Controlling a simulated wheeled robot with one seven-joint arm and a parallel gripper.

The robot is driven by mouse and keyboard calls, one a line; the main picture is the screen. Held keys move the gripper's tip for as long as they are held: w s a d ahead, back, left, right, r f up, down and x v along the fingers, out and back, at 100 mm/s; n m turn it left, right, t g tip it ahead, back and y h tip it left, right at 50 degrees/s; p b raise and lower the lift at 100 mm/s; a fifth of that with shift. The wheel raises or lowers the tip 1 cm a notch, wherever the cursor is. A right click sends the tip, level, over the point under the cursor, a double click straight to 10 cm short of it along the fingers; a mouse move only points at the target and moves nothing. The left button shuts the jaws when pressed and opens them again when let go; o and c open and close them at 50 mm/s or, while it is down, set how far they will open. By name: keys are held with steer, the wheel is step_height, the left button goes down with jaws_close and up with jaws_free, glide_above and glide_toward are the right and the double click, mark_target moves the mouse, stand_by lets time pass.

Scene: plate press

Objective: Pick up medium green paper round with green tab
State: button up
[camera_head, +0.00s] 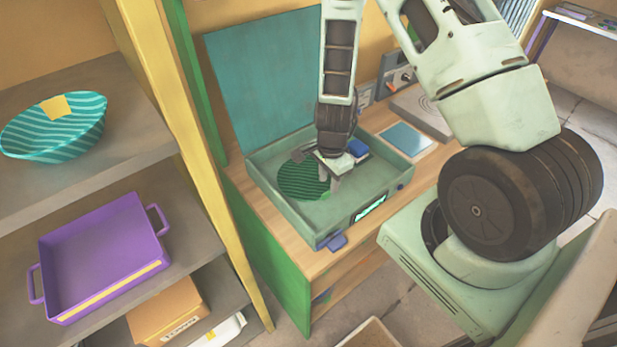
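A green paper round with dark wavy stripes (300,181) lies flat inside the open, shallow plate press (352,211) on the wooden counter. A small brighter green patch shows at its right edge, close to my fingertips; it may be the tab. My gripper (331,186) points down into the press over the right edge of the round. My fingers hide part of that edge. I cannot tell whether they touch the round or how far apart they are.
The press's teal lid (262,85) stands raised behind it. To the left, a yellow-edged shelf holds a striped teal bowl (55,130), a purple tray (105,252) and a cardboard box (170,310). A blue square plate (406,138) lies right of the press.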

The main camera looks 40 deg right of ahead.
mark_target(326, 193)
steer(key=shift+w+a+f+p, duration=0.1)
steer(key=shift+f+p, duration=0.45)
steer(key=shift+f, duration=0.65)
steer(key=shift+w+a+f+p, duration=0.1)
steer(key=shift+f+p, duration=0.4)
steer(key=shift+f, duration=0.7)
jaws_close()
